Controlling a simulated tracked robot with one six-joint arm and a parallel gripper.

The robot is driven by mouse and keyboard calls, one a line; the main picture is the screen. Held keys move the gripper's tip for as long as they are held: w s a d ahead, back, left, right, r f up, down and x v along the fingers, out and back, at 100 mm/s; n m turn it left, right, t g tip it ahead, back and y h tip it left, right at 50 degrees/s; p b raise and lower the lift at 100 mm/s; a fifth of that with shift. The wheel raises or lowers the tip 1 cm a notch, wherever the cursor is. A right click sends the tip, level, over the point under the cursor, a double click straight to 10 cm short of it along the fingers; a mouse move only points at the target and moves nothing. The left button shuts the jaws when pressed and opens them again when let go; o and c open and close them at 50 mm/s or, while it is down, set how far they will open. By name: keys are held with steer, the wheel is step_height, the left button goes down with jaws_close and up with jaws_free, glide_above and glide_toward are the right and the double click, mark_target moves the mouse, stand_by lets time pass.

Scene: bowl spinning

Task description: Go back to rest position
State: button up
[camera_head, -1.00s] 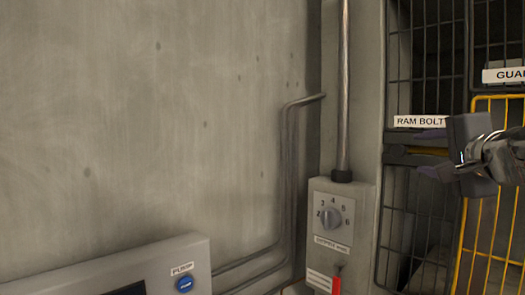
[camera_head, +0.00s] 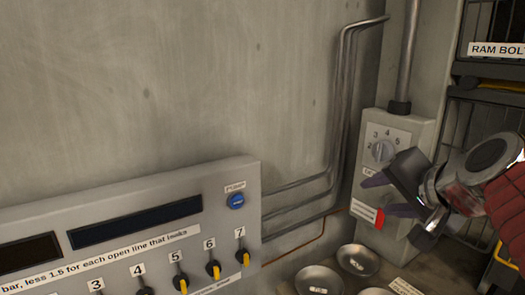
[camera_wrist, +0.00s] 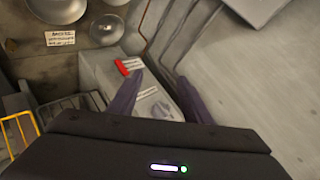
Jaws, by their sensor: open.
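My gripper (camera_head: 383,195) is at the right of the head view, in front of the grey dial box (camera_head: 397,135). Its dark fingers are apart with nothing between them. In the head view they overlap the lower part of the box and hide part of its label. The wrist view also shows the two purple-grey fingers (camera_wrist: 160,100) spread, with the box (camera_wrist: 145,85), its dial and its red part beyond them. I cannot tell whether a finger touches the box.
A control panel (camera_head: 135,225) with a blue pump button (camera_head: 236,201) and several numbered yellow-tipped switches stands at the lower left. Metal bowls (camera_head: 357,260) sit on a surface below the box. A cage labelled RAM BOLT (camera_head: 497,49) is at the right. Pipes run along the wall.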

steer(key=s+a+f+n+g, duration=0.2)
steer(key=s+a+f+n, duration=0.1)
steer(key=s+f, duration=0.4)
steer(key=s+a+f+n+g+h, duration=0.1)
steer(key=s+a+f+n+g, duration=0.2)
steer(key=f, duration=1.1)
steer(key=s+a+n, duration=0.1)
steer(key=s+n, duration=0.2)
steer(key=s, duration=0.2)
steer(key=shift+s+a+g, duration=0.25)
steer(key=shift+g, duration=0.05)
